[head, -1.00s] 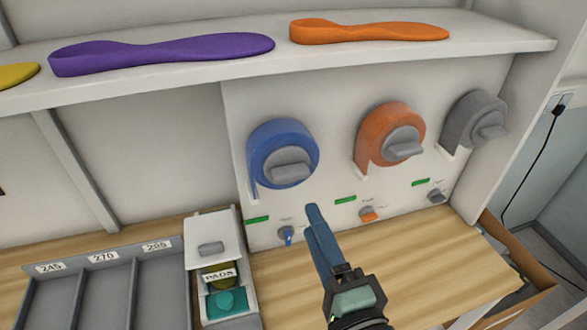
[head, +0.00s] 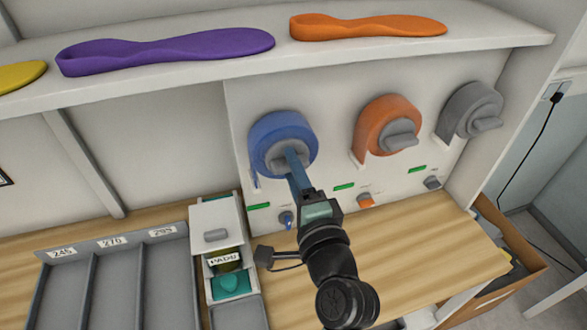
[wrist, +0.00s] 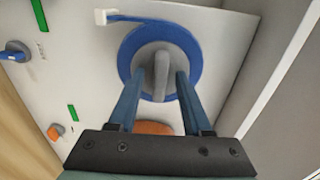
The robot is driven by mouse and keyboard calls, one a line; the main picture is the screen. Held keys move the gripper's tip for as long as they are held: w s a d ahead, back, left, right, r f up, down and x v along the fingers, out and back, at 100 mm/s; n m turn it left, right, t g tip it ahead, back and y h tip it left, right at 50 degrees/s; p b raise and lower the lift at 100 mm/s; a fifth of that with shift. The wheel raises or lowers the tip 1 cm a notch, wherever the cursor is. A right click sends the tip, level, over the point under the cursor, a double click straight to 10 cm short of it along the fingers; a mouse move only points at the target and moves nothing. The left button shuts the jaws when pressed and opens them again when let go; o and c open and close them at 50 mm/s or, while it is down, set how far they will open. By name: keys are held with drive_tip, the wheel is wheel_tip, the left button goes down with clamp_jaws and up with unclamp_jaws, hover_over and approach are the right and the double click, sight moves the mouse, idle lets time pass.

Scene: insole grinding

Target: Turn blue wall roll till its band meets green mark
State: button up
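The blue wall roll (head: 268,128) hangs on the white panel with a grey knob (wrist: 160,75) at its centre. A thin blue strip runs off the roll, and a small white piece (wrist: 102,17) sits at its end in the wrist view. A green mark (wrist: 39,14) lies on the panel a short way beyond that white piece; in the head view this mark (head: 259,206) is below the roll. My gripper (wrist: 159,73) is open at the roll's face, one finger on each side of the knob, with gaps showing. In the head view my gripper (head: 291,153) partly covers the knob.
An orange roll (head: 380,112) and a grey roll (head: 478,102) hang to the right. A small blue switch (head: 286,219) sits below the blue roll. A shelf (head: 350,62) with insoles juts out above. A pads dispenser (head: 213,217) and grey tray (head: 112,285) stand left.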

clamp_jaws()
drive_tip(key=shift+f, duration=0.1)
drive_tip(key=shift+n+b, duration=9.45)
drive_tip(key=shift+n, duration=2.45)
drive_tip(key=shift+o, duration=0.4)
unclamp_jaws()
